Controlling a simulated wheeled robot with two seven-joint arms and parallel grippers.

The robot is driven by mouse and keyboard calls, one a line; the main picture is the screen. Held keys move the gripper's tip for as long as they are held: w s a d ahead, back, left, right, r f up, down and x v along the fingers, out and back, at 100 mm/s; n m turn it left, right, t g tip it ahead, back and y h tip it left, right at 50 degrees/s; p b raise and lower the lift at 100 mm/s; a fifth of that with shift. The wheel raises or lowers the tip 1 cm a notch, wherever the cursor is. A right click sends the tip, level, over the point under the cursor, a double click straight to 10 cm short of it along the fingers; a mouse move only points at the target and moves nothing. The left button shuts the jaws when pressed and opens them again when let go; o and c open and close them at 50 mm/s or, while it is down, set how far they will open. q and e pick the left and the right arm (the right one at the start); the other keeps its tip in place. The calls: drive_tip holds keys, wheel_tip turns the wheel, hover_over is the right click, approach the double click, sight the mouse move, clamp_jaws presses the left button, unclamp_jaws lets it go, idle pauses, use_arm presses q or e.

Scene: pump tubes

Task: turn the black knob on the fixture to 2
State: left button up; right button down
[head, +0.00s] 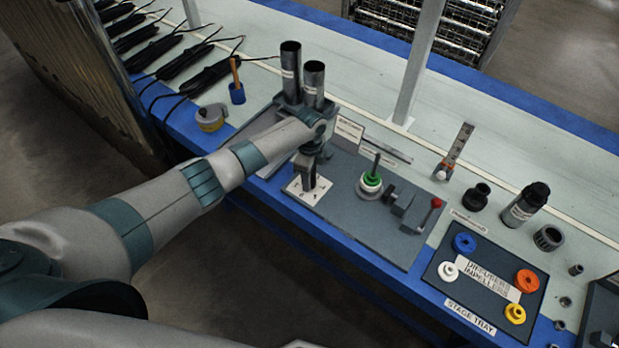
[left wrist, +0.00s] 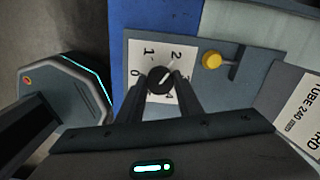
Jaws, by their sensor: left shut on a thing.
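The black knob (left wrist: 159,80) sits on a white dial plate (left wrist: 148,58) on the grey fixture. In the left wrist view the numbers 0, 1, 2 and 4 show around it; the 3 is hidden or unclear. The knob's white mark points up and right, toward the side of the 2, perhaps a little past it toward the 3. My left gripper (left wrist: 160,88) is shut on the knob, a finger on each side. In the head view my left gripper (head: 309,184) reaches down over the dial plate (head: 295,191) and hides the knob. My right gripper is not in view.
The fixture board (head: 382,236) also bears a green and white ring stack (head: 370,184) and a red-tipped lever (head: 430,214). Two dark tubes (head: 290,72) stand behind my wrist. A stage tray (head: 478,294) with coloured rings lies at the right. A yellow knob (left wrist: 211,60) is near the dial.

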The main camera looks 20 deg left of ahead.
use_arm(q)
drive_tip(key=shift+r, duration=0.1)
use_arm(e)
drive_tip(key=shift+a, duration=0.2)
use_arm(q)
drive_tip(key=o, duration=1)
drive_tip(key=shift+o, duration=0.2)
drive_tip(key=shift+r, duration=0.1)
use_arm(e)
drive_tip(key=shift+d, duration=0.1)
use_arm(q)
drive_tip(key=shift+r, duration=0.5)
wheel_tip(320, 180, up, 7)
drive_tip(key=shift+w+r+b, duration=0.1)
drive_tip(key=shift+b, duration=0.35)
wheel_tip(320, 180, up, 9)
drive_tip(key=b, duration=0.1)
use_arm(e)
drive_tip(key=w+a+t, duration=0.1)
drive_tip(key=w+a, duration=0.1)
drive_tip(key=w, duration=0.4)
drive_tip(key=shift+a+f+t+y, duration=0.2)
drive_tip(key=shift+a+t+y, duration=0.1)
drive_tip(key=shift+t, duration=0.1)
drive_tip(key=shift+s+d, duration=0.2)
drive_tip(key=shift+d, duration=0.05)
